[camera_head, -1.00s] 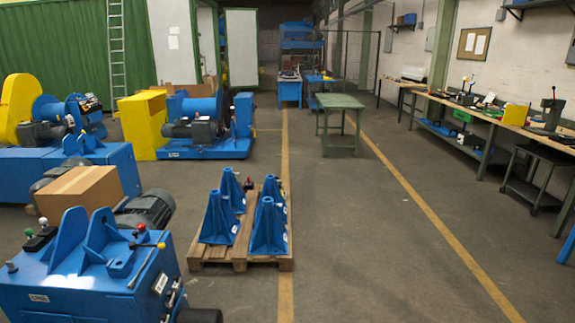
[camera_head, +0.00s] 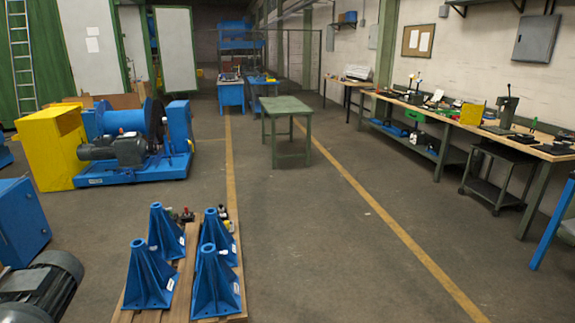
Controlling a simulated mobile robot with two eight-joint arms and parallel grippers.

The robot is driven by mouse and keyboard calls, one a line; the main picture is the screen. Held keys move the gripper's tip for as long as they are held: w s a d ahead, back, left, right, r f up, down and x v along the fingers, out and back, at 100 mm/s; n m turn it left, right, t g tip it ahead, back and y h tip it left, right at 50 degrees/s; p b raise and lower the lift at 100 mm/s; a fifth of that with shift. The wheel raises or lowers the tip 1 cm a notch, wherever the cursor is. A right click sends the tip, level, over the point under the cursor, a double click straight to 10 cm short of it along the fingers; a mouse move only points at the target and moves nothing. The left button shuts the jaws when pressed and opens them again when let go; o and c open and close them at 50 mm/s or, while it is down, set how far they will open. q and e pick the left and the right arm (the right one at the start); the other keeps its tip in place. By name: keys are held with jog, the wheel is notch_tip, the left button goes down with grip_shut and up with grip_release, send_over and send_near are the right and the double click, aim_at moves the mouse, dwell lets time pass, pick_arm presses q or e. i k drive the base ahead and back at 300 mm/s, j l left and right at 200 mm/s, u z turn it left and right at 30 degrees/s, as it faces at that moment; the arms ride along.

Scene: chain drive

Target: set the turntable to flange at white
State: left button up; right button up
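No turntable with a white mark or flange can be made out in the head view. A blue machine (camera_head: 135,145) with a drum and a dark motor stands at the left, beside a yellow guard box (camera_head: 55,147). Several blue flanged cone stands (camera_head: 150,262) stand upright on a wooden pallet (camera_head: 178,312) at the lower left. Neither of my grippers is in view.
A green table (camera_head: 287,110) stands mid-floor. A long workbench (camera_head: 460,115) with tools and a dark cart (camera_head: 497,180) line the right wall. A dark motor (camera_head: 42,285) lies at the lower left.

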aim_at(229, 77)
jog(key=i+z, duration=0.3)
jog(key=i, duration=0.5)
jog(key=i+z, duration=0.3)
jog(key=i, duration=0.45)
jog(key=i+u, duration=0.15)
jog(key=i, duration=0.65)
jog(key=i+l+u, duration=0.2)
jog(key=i, duration=0.6)
jog(key=i+j+u, duration=0.1)
jog(key=i+u, duration=0.25)
jog(key=i, duration=0.4)
jog(key=i+l+u, duration=0.1)
jog(key=i+u, duration=0.25)
jog(key=i, duration=0.4)
jog(key=i+l, duration=0.1)
jog(key=i, duration=3.25)
jog(key=i+j+u, duration=0.15)
jog(key=i+u, duration=0.3)
jog(key=i, duration=0.25)
jog(key=i+l+u, duration=0.1)
jog(key=i+u, duration=0.35)
jog(key=i, duration=0.3)
jog(key=i+j+u, duration=0.15)
jog(key=i, duration=1.45)
jog(key=i+l+z, duration=0.1)
jog(key=i+z, duration=0.35)
jog(key=i, duration=0.25)
jog(key=i+j+z, duration=0.15)
jog(key=i+z, duration=0.25)
jog(key=i, duration=0.3)
